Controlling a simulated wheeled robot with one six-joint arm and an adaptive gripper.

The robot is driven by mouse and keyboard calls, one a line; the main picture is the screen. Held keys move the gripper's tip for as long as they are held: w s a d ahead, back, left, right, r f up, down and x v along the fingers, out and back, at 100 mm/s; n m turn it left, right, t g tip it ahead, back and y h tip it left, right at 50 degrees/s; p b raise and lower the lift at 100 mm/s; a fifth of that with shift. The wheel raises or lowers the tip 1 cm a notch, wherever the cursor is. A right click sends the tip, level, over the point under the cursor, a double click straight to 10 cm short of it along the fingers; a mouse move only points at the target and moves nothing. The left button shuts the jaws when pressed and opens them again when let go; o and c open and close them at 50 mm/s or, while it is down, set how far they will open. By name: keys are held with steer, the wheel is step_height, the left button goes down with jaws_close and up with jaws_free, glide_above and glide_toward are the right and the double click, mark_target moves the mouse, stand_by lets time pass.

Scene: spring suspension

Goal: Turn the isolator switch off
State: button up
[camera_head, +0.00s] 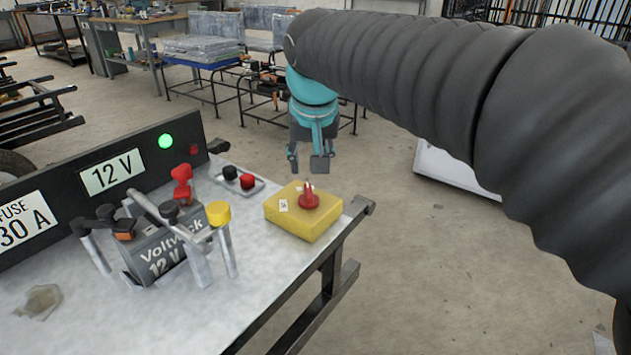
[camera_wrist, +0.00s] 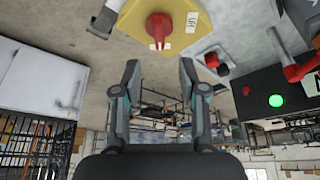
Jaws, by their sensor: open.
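The isolator switch is a yellow box (camera_head: 298,222) with a red rotary knob (camera_head: 309,199) on top, near the table's right corner. In the wrist view the yellow box (camera_wrist: 190,38) is at the top, with the red knob (camera_wrist: 159,27) and a small white label on its face. My gripper (camera_head: 309,163) is open and empty, pointing down above and behind the switch. In the wrist view my gripper's fingers (camera_wrist: 159,72) are spread below the knob and apart from it.
A grey table (camera_head: 255,285) carries the switch. Left of it are a Voltjack 12 V battery (camera_head: 165,250) with clamps and a yellow-capped post (camera_head: 218,213). Behind are a small plate with black and red terminals (camera_head: 240,180) and a dark panel with a lit green lamp (camera_head: 166,141).

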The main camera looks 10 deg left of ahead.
mark_target(308, 189)
steer(key=x, duration=0.8)
steer(key=shift+w+f, duration=0.25)
steer(key=shift+f, duration=0.1)
jaws_close()
